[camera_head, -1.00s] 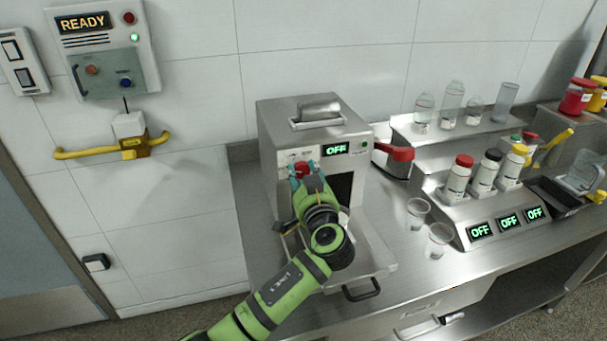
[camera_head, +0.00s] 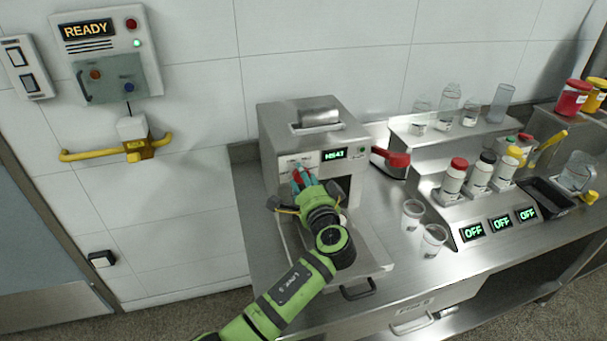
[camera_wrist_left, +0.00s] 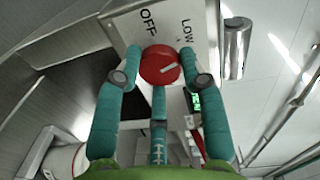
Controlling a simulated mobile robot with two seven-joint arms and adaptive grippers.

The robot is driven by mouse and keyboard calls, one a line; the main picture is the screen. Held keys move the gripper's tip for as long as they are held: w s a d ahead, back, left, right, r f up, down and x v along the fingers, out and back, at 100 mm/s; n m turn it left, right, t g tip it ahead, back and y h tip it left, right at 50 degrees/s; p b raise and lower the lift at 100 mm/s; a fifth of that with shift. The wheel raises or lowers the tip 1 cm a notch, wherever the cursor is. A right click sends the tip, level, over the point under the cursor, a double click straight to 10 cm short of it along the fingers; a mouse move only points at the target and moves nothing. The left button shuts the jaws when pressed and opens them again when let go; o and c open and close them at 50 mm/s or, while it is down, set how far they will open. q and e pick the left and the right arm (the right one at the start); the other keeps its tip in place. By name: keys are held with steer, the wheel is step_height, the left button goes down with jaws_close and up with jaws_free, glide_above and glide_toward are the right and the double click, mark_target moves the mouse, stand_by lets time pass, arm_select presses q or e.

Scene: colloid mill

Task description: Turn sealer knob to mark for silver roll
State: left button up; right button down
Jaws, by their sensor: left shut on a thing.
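The sealer (camera_head: 290,118) is a steel box on the bench with a lit display (camera_head: 333,154) that appears to read HEAT. Its round red knob (camera_wrist_left: 160,64) sits on the front panel, left of the display in the head view. My left gripper (camera_head: 299,178) is shut on the knob, with a teal finger on each side in the wrist view. A white pointer line on the knob slants up to the right. The labels OFF (camera_wrist_left: 148,20) and LOW (camera_wrist_left: 187,30) show above the knob; other marks are hidden.
Clear cups (camera_head: 412,214), capped bottles on a stepped rack (camera_head: 470,214) and a red-handled tool (camera_head: 391,158) stand to the sealer's right. A wall panel reading READY (camera_head: 105,55) and a yellow handle (camera_head: 80,155) are at left. A white cylinder (camera_wrist_left: 68,160) shows low in the wrist view.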

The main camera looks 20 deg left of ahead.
arm_select(q)
steer(key=shift+d+r+m+g+y+p, duration=0.1)
steer(key=shift+m+g+y+p, duration=0.25)
steer(key=shift+m+p, duration=3.15)
steer(key=shift+m+b, duration=1)
steer(key=shift+m, duration=0.1)
steer(key=o, duration=1.1)
steer(key=shift+w, duration=0.1)
steer(key=shift+o, duration=0.2)
steer(key=f+v, duration=0.1)
steer(key=v, duration=1.1)
steer(key=shift+r, duration=0.3)
